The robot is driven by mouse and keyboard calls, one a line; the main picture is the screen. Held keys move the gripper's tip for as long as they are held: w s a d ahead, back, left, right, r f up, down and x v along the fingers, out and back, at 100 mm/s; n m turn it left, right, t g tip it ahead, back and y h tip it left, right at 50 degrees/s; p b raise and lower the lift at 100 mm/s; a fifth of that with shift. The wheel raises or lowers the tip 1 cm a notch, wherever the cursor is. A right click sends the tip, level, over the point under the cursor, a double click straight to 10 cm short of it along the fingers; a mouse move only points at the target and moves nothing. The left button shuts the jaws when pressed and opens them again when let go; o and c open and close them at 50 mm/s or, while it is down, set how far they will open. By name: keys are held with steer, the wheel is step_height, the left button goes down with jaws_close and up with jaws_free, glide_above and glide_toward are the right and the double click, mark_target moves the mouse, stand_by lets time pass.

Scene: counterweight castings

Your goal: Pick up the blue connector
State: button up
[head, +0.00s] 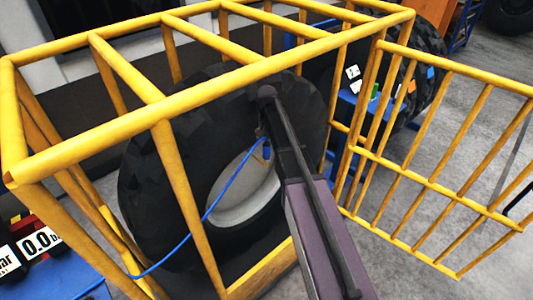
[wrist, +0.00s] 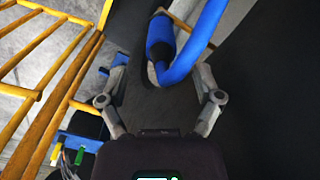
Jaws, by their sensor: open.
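The blue connector (wrist: 160,38) is a short, darker blue cylinder at the upper middle of the wrist view, with a bright blue hose (wrist: 200,40) bending away from it. In the head view the connector (head: 267,150) is small, beside the tyre's pale rim and partly hidden by my arm. My gripper (wrist: 160,75) is open, its two fingers spread left and right. The connector and the hose bend appear between or just beyond the fingertips; I cannot tell whether they touch. In the head view my gripper (head: 266,125) is by the tyre, mostly hidden.
A yellow cage (head: 160,110) surrounds the big black tyre (head: 150,190), its barred gate (head: 430,180) swung out to the right. The blue hose runs to the lower left, near a 0.0 gauge display (head: 40,243). A blue stand with small coloured items (head: 375,92) is behind.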

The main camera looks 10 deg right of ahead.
mark_target(267, 145)
steer(key=shift+f, duration=0.2)
steer(key=shift+a+f+b, duration=0.1)
steer(key=shift+f+b, duration=2.35)
steer(key=shift+b, duration=0.2)
steer(key=shift+s, duration=0.1)
steer(key=c, duration=1)
